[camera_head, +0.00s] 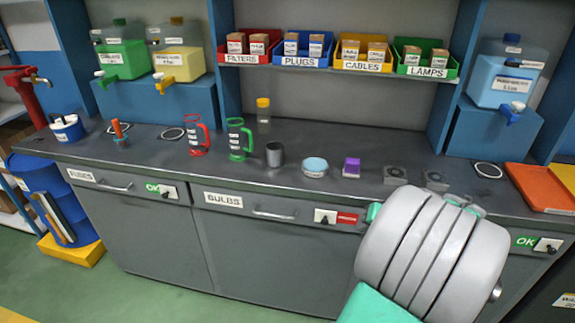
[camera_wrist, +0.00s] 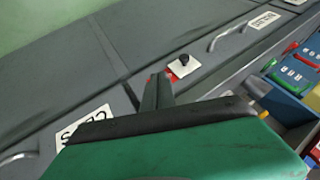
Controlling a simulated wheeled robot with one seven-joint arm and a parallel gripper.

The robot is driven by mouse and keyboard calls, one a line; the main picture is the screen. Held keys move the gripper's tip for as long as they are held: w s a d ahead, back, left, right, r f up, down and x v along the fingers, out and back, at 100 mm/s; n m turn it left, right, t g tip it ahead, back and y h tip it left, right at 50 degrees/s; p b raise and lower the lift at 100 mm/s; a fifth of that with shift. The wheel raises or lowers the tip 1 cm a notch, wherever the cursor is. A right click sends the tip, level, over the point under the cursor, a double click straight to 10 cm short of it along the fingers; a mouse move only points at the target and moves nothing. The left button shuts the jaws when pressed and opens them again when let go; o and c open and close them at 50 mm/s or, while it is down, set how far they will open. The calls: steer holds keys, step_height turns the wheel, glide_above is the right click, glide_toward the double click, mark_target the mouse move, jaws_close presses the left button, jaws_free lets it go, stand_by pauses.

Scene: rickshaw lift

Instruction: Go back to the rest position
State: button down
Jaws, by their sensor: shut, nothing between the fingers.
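My gripper (camera_wrist: 157,92) shows in the wrist view as thin dark fingers beyond a black bar and a green body. The fingers are together with nothing between them. They appear over the grey drawer fronts, close in the picture to a white switch plate with a black knob (camera_wrist: 184,65). I cannot tell whether they touch anything. In the head view my grey arm links fill the lower right, and my gripper is hidden there.
A grey counter (camera_head: 300,188) holds red (camera_head: 198,136) and green (camera_head: 238,140) holders, a metal cup (camera_head: 274,154) and small items. Colored bins (camera_head: 300,60) hang above. A blue barrel (camera_head: 55,195) stands left. Green floor is clear in front.

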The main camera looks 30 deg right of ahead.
steer(key=s+a+f+m+g, duration=0.1)
steer(key=s+a+f+g, duration=0.15)
steer(key=s, duration=0.25)
steer(key=s+a+f+m+g+y, duration=0.1)
steer(key=s+a+g, duration=0.1)
steer(key=s+a, duration=0.15)
steer(key=s+a+f+g, duration=0.2)
steer(key=s+a, duration=0.1)
steer(key=s, duration=0.3)
steer(key=w+a+r+n+p, duration=0.1)
steer(key=w+a+r+n, duration=0.2)
steer(key=a, duration=0.5)
steer(key=w+a+r+n+t+p, duration=0.1)
steer(key=w+a+r+n, duration=0.3)
steer(key=a, duration=0.5)
steer(key=w+a+r+n+t+p, duration=0.1)
steer(key=w+a+r+n, duration=0.3)
steer(key=a, duration=0.4)
step_height(320, 180, up, 2)
steer(key=shift+w+a+r+h+p, duration=0.2)
steer(key=shift+w+h+p, duration=0.3)
steer(key=shift+w, duration=0.35)
steer(key=shift+d, duration=0.1)
